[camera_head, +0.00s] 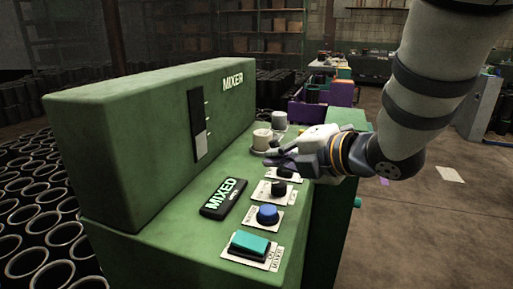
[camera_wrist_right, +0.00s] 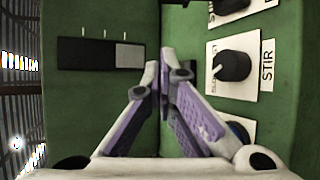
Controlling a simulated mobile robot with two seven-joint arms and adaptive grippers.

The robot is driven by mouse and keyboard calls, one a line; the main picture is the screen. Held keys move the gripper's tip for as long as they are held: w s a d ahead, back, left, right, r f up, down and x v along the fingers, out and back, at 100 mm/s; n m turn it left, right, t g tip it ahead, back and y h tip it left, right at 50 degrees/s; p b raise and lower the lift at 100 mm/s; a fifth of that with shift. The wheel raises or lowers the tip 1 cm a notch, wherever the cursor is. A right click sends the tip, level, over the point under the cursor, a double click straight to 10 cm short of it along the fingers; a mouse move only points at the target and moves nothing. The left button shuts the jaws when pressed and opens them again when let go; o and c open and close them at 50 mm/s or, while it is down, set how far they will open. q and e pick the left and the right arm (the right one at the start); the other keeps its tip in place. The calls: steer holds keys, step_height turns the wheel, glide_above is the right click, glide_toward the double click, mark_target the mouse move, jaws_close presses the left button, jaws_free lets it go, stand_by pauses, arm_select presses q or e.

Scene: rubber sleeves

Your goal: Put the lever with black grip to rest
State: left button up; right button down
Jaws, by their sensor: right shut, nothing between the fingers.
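The green mixer console (camera_head: 165,205) has a row of controls on its sloped top. Black knobs on white plates are seen there, one (camera_head: 278,188) in the head view and one beside the word STIR (camera_wrist_right: 232,66) in the right wrist view. I cannot make out for certain a lever with a black grip. My right gripper (camera_head: 270,157) is shut and empty over the far part of the console top. In the wrist view its purple-padded fingers (camera_wrist_right: 163,80) meet left of the knobs, apart from them. My left gripper is not in view.
A blue button (camera_head: 267,214), a teal rocker (camera_head: 250,243) and a black MIXED sign (camera_head: 223,198) are on the console top. Pale cylinders (camera_head: 262,139) stand beyond my gripper. The upright MIXER panel (camera_head: 120,130) bounds the left. Black sleeves crowd the floor left; open floor lies right.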

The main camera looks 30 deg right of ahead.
steer(key=shift+s, duration=0.25)
steer(key=shift+d, duration=0.15)
steer(key=b, duration=0.1)
glide_above(249, 180)
step_height(249, 180, down, 5)
steer(key=s+d+r, duration=0.1)
steer(key=s+d+r+p, duration=0.1)
steer(key=d+r, duration=0.1)
steer(key=shift+d, duration=0.2)
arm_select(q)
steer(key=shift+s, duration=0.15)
arm_select(e)
steer(key=shift+f, duration=0.2)
